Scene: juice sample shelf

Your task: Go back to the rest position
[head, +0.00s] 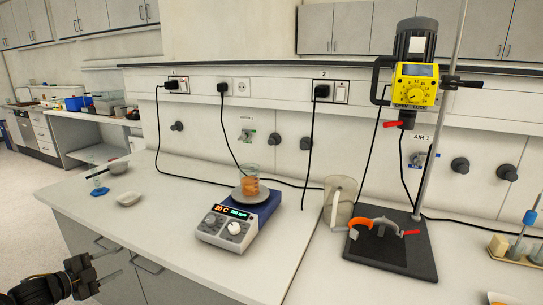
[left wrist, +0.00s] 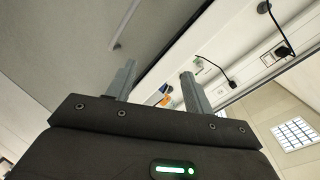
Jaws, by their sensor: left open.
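My left gripper (head: 100,268) is at the lower left in the head view, in front of the bench's cabinet doors and below the worktop edge. Its two fingers are apart and nothing is between them. The left wrist view also shows the open fingers (left wrist: 155,88), with the room tilted behind them. My right gripper is in neither view. A glass beaker with orange contents (head: 250,183) stands on the plate of a blue and white hotplate (head: 240,214) in the middle of the worktop.
A white dish (head: 129,199) and a blue-based stand (head: 99,190) sit on the worktop's left. A grey jug (head: 339,203) and a yellow stirrer (head: 414,86) on a dark-based stand (head: 418,259) are at right. A tube rack (head: 514,250) is far right. The front-left worktop is clear.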

